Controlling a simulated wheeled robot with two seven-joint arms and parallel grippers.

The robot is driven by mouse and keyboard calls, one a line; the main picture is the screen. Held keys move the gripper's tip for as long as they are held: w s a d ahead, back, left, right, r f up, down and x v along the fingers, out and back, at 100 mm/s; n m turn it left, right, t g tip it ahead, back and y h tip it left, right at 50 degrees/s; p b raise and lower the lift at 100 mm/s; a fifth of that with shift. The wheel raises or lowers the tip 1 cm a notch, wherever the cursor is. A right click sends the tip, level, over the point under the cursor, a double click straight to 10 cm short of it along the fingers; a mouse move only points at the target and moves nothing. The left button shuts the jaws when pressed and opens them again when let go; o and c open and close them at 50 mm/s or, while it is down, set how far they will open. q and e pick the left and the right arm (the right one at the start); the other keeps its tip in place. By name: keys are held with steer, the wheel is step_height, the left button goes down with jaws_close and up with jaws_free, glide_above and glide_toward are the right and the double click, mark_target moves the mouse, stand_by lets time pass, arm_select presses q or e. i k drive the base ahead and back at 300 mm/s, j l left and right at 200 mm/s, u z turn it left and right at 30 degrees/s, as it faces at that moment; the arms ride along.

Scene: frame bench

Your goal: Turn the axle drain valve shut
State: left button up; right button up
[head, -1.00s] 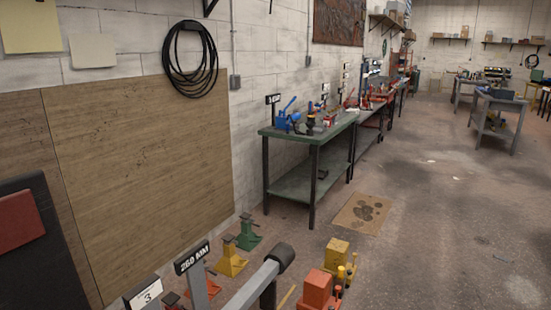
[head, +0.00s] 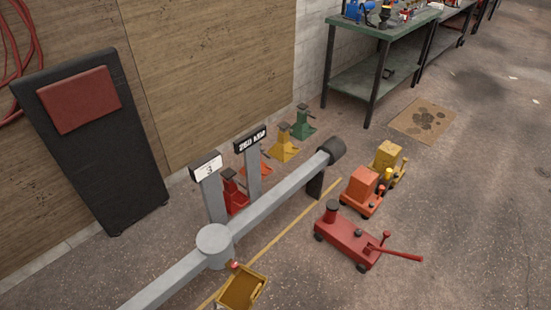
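A grey axle beam (head: 282,197) runs diagonally from the lower left to a black round end (head: 331,150). A round grey housing (head: 214,243) sits partway along it. A small red part (head: 234,265), which looks like the drain valve's handle, sticks out at the foot of the housing. It is too small to tell which way it is turned. A yellow open-topped tray (head: 262,285) is just below and right of it, cut by the lower edge. Neither of my grippers shows.
Signs "3" (head: 207,168) and "260 MM" (head: 250,140) stand on posts behind the axle. A red floor jack (head: 350,240) and orange (head: 362,187) and yellow (head: 387,160) wheeled units are to the right. A black creeper board (head: 92,160) leans left.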

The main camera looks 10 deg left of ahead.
mark_target(233, 264)
steer(key=k+l+u, duration=0.1)
steer(key=u, duration=0.4)
steer(key=k+l+u, duration=0.15)
steer(key=u, duration=0.35)
steer(key=k+l, duration=0.05)
steer(key=l, duration=0.05)
